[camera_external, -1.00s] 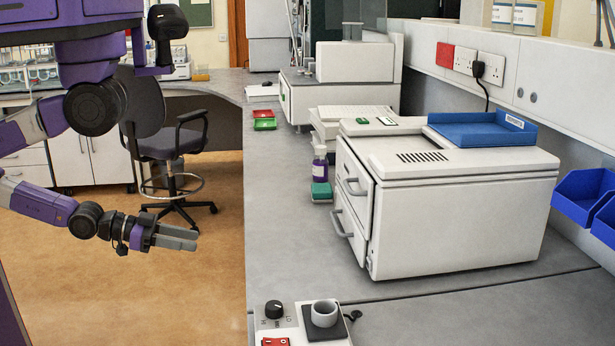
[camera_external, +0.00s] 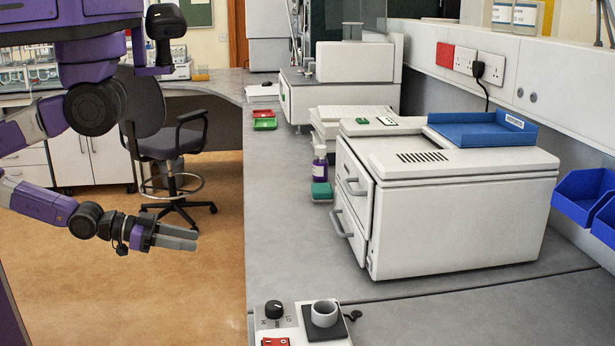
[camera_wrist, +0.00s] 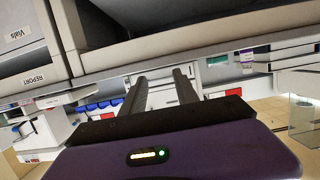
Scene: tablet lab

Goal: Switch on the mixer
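A small white device with a black knob, a grey cup on a dark pad and a red switch looks like the mixer (camera_external: 292,320). It stands at the bottom edge of the external view, on the near end of the bench, and its lower part is cut off. The red switch (camera_external: 275,341) is at its lower left, only partly in frame. My gripper (camera_external: 192,240) is left of the bench, over the floor, well apart from the mixer. In the wrist view my gripper (camera_wrist: 160,82) shows two fingers with a gap between them, empty. I cannot make out the mixer there.
A large white machine (camera_external: 465,225) with a blue tray (camera_external: 480,132) on top stands on the bench (camera_external: 275,230). A purple bottle (camera_external: 320,165) and green sponge (camera_external: 321,191) are left of it. An office chair (camera_external: 165,145) stands behind my gripper. Bench space before the machine is clear.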

